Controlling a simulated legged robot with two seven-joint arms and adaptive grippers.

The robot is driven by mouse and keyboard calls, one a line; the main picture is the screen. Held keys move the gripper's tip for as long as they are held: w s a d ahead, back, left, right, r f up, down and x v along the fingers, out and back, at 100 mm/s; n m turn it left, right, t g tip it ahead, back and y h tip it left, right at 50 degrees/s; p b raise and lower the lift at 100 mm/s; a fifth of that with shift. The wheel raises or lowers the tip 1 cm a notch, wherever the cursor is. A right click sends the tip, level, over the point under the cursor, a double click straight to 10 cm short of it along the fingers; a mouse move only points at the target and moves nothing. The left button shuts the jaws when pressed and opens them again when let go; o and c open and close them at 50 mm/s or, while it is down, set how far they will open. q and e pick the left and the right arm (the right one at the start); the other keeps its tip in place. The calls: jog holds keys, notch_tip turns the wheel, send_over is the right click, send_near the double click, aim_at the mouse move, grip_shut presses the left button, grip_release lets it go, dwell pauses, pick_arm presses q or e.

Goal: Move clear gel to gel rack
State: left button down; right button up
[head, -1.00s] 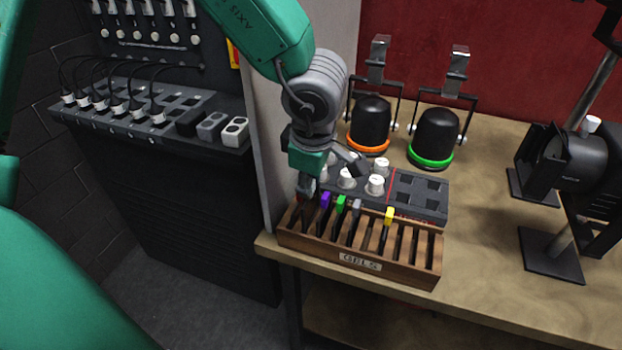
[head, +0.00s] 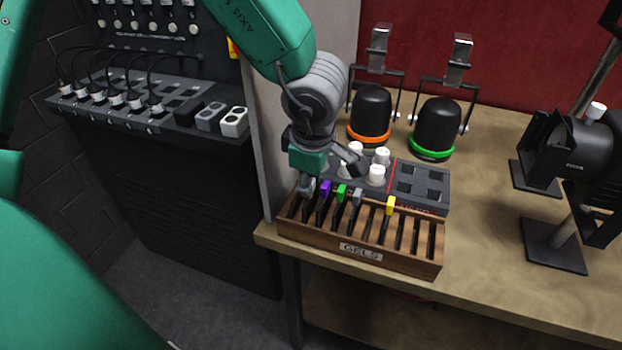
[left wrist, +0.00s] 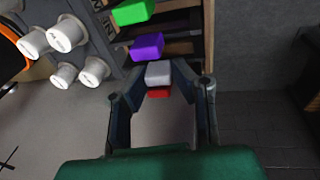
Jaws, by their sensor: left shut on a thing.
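My left gripper (head: 307,188) is at the left end of the wooden gel rack (head: 361,252), pointing down. In the left wrist view its fingers (left wrist: 158,72) are closed on a pale grey-white tab (left wrist: 158,74), which looks like the clear gel's. The gel's sheet is hidden, so I cannot tell how deep in a slot it sits. A red tab (left wrist: 158,93) shows just beside it between the fingers. Purple (head: 325,188), green (head: 341,193), grey (head: 358,197) and yellow (head: 390,206) tabs stand in the rack to the right. My right gripper is not in view.
A control box with white knobs (head: 377,175) lies directly behind the rack. Two black lamps with orange (head: 369,137) and green (head: 431,154) rings stand behind it. A pale partition edge rises left of the rack. Bare bench (head: 480,230) lies to the right.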

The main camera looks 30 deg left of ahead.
pick_arm(q)
jog(key=c, duration=1.3)
grip_release()
jog(key=v, duration=1.2)
jog(key=shift+a, duration=0.1)
jog(key=shift+f, duration=0.1)
